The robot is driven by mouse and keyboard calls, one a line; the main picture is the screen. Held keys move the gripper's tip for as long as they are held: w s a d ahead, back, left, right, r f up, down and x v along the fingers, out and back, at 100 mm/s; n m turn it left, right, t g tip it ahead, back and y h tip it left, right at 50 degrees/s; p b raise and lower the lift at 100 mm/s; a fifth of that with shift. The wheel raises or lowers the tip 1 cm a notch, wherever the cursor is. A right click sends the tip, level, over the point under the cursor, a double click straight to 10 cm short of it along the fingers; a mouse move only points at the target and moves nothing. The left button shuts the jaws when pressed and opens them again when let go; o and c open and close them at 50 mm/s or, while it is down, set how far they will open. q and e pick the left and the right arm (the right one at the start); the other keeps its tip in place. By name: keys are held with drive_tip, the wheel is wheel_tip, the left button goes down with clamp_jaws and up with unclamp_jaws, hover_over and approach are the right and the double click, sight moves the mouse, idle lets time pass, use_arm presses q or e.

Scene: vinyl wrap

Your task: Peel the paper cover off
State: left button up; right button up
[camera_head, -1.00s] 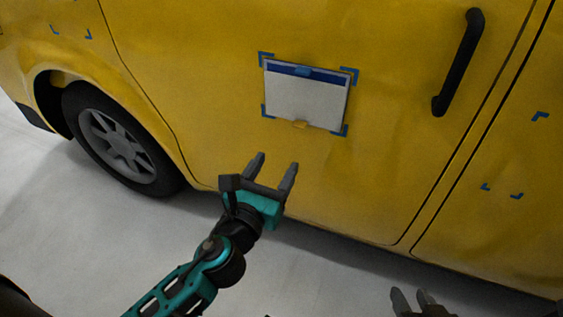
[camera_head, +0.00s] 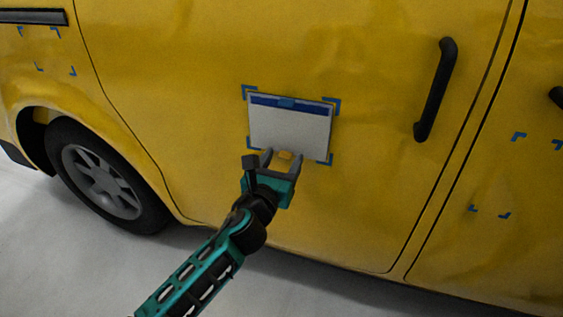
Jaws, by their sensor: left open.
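The white paper cover (camera_head: 290,127) lies flat on the yellow van door, inside blue corner marks. A dark blue strip (camera_head: 310,105) with a lighter blue tab runs along its top edge. I cannot tell whether the fingers touch the paper. My right gripper is out of view.
A black door handle (camera_head: 435,90) stands out to the right of the cover. More blue corner marks (camera_head: 490,215) are on the right panel and at the upper left. A wheel (camera_head: 102,180) is at lower left, above the grey floor (camera_head: 60,270).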

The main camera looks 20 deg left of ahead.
use_arm(q)
drive_tip(key=shift+c, duration=0.2)
clamp_jaws()
idle(0.6)
drive_tip(key=shift+s, duration=0.6)
idle(0.4)
drive_tip(key=shift+s, duration=0.1)
drive_tip(key=shift+s+p, duration=0.4)
drive_tip(key=shift+s, duration=0.6)
drive_tip(key=shift+s+a, duration=0.15)
drive_tip(key=shift+s, duration=2.25)
